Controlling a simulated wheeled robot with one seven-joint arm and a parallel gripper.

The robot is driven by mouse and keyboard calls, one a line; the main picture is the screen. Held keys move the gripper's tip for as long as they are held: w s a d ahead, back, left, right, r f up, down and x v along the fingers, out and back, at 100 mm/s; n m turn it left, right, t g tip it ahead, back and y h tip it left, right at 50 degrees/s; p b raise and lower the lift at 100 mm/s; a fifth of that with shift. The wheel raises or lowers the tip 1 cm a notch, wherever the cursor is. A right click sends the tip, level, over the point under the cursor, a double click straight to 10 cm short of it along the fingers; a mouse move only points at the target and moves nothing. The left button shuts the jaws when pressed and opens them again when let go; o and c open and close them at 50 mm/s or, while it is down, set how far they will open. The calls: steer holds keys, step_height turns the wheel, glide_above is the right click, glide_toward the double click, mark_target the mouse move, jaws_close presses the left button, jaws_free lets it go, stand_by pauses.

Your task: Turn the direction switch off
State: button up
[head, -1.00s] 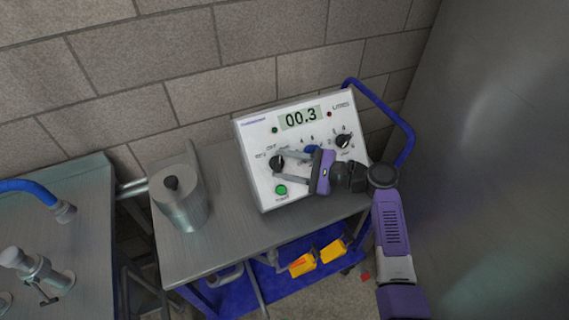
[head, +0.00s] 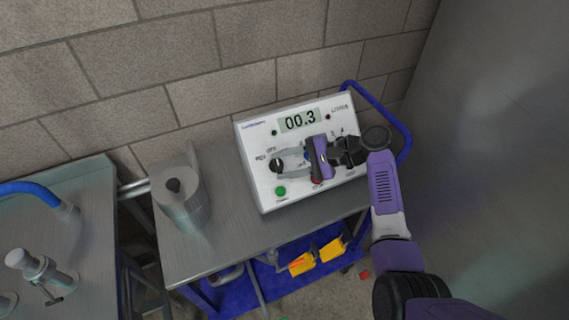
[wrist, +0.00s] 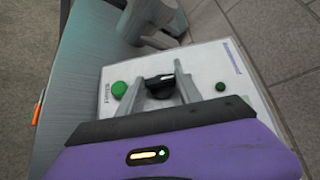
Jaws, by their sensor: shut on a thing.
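The direction switch (head: 276,165) is a black rotary knob at the left of the white control panel (head: 252,142), beside small REV and OFF lettering. My gripper (head: 277,164) comes in from the right and is shut on this knob, one finger on each side. In the wrist view the black knob (wrist: 159,86) sits between the two grey fingers (wrist: 158,90) and carries a small light mark. The fingers partly cover it, and I cannot tell which label it points to.
A green button (head: 280,191) is just below the knob, and a red one (head: 316,181) is near my gripper. The display (head: 300,120) reads 00.3. A metal canister (head: 181,204) stands left of the panel on the cart top (head: 222,232). A blue handle (head: 384,112) is at right.

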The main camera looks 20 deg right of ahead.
steer(key=o, duration=1.4)
steer(key=b+v, duration=0.1)
steer(key=v, duration=0.6)
steer(key=shift+s+d+r, duration=0.1)
steer(key=shift+s+d, duration=0.1)
steer(key=shift+d, duration=0.1)
